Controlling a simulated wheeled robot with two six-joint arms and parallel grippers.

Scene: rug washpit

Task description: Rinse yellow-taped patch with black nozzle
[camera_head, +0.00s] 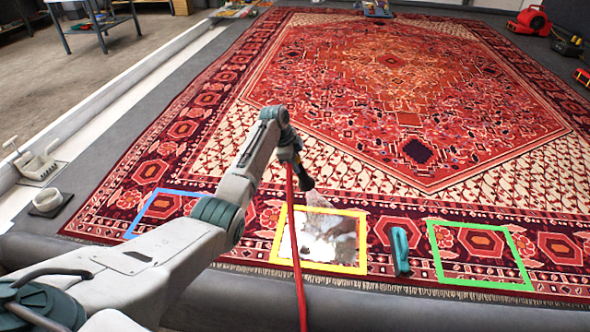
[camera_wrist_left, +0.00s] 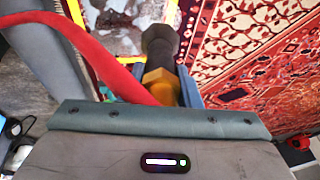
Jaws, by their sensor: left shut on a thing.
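My left gripper (camera_head: 297,165) is shut on the black nozzle (camera_head: 306,183), above the rug's front border. In the left wrist view the black nozzle (camera_wrist_left: 160,48) has a brass-coloured collar and points away from the gripper. A red hose (camera_head: 297,250) hangs from it across the yellow-taped patch (camera_head: 277,240). A pale spray spreads below the nozzle tip toward the patch. The patch is covered with white foam and greyish wet areas. It also shows in the left wrist view (camera_wrist_left: 118,30), partly hidden by the nozzle and hose. My right gripper is not in view.
The patterned red rug (camera_head: 350,80) fills the floor. A blue-taped patch (camera_head: 150,208) lies left, partly behind my arm, and a green-taped patch (camera_head: 480,282) right. A teal tool (camera_head: 400,250) lies between yellow and green. Red machines stand at the far right.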

